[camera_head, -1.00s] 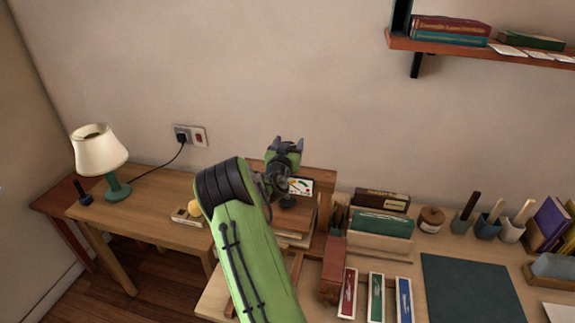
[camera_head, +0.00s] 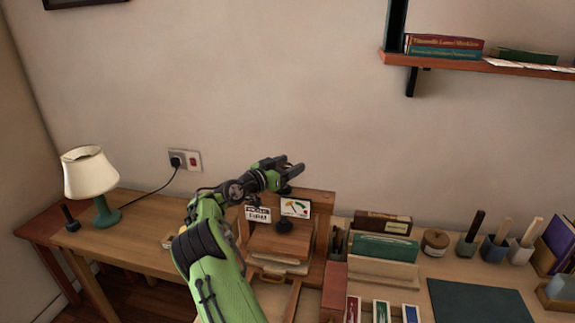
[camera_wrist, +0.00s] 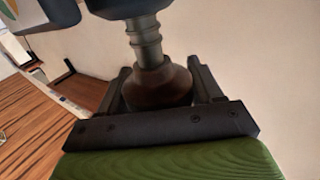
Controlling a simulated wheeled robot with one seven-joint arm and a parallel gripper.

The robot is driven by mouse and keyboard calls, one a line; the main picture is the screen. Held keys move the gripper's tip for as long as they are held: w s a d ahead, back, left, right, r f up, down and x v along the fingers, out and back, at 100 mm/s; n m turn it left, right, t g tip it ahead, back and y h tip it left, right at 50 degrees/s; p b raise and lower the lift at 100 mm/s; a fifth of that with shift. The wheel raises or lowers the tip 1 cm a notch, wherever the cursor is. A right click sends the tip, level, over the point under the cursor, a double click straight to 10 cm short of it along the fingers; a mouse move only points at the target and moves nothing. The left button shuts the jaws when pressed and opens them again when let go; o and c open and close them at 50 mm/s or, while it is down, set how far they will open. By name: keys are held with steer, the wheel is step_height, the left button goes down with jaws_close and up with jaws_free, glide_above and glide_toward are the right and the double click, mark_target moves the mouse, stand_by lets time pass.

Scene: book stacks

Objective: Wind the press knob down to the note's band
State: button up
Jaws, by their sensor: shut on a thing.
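The wooden book press (camera_head: 318,228) stands at the back of the desk, with a dark press foot (camera_head: 284,226) above a stack of wooden boards or books. A dial card with coloured bands (camera_head: 295,208) is on its front; its pointer is too small to read exactly. A white note (camera_head: 257,214) with dark print hangs to its left, its text not legible. My gripper (camera_head: 290,166) is at the top of the press. In the wrist view the brown press knob (camera_wrist: 158,87) sits between my two dark fingers, with its ribbed screw (camera_wrist: 146,40) beyond.
A letter rack (camera_head: 385,250), a round pot (camera_head: 435,242) and several cups are right of the press. A wall shelf (camera_head: 480,62) is at upper right; the wall is clear above the press.

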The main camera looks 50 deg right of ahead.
steer(key=shift+r, duration=0.35)
steer(key=o, duration=1)
steer(key=shift+f, duration=0.1)
steer(key=shift+c, duration=0.2)
steer(key=shift+f, duration=0.1)
steer(key=w+a, duration=0.2)
steer(key=a, duration=1.3)
steer(key=shift+w+a, duration=0.2)
steer(key=shift+a, duration=0.1)
steer(key=shift+d, duration=0.1)
